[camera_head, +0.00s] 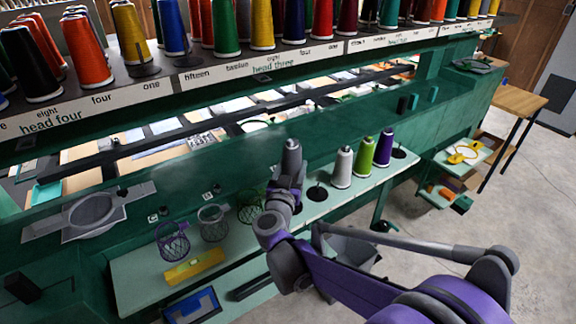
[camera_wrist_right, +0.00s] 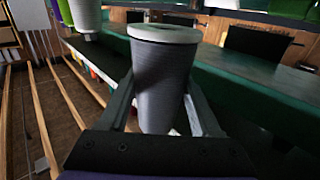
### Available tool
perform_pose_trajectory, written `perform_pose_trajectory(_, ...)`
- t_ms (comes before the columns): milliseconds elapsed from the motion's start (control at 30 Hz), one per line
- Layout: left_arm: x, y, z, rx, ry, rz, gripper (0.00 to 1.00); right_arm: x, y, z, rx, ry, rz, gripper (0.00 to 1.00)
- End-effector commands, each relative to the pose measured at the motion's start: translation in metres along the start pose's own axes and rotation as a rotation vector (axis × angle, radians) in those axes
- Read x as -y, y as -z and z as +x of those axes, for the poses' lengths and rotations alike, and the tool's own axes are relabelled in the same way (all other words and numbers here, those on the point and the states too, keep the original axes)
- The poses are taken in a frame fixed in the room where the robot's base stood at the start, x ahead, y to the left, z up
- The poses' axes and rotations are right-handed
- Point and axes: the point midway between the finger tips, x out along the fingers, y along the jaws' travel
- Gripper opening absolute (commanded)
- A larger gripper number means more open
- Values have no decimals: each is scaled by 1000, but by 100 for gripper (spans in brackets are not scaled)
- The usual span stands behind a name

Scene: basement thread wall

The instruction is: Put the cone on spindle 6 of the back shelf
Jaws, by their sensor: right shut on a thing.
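My right gripper (camera_head: 287,190) is shut on a grey cone (camera_head: 292,158) and holds it upright, above the pale green lower shelf (camera_head: 140,277). In the right wrist view the grey cone (camera_wrist_right: 161,85) stands between the two fingers (camera_wrist_right: 160,110), its wide pale end toward the top of the picture. The long upper shelf (camera_head: 222,68) carries a row of coloured cones and number words on its edge; a bare dark spindle (camera_head: 143,68) shows there above "one". I cannot tell which spindle is number 6. My left gripper is out of view.
On the lower shelf stand a white cone (camera_head: 342,168), a green cone (camera_head: 365,157) and a purple cone (camera_head: 384,148). Bare spindles (camera_head: 317,192) (camera_head: 398,152) stand beside them. Wire baskets (camera_head: 173,242) and a yellow box (camera_head: 194,267) sit to the left. Floor at right is open.

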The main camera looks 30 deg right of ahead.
Motion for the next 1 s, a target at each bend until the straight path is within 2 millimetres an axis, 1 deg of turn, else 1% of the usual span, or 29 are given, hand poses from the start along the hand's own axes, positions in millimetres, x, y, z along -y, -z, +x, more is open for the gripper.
perform_pose_trajectory(267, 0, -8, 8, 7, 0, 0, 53, 0, -20, 0, 0, 1, -2, 1)
perform_pose_trajectory(800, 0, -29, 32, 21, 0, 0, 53, 0, -74, 0, 0, 1, -1, 1)
perform_pose_trajectory(900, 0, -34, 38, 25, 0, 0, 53, 0, -82, 0, 1, 1, -1, 1)
perform_pose_trajectory(1000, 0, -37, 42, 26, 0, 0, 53, 0, -86, 0, 0, 1, -1, 1)
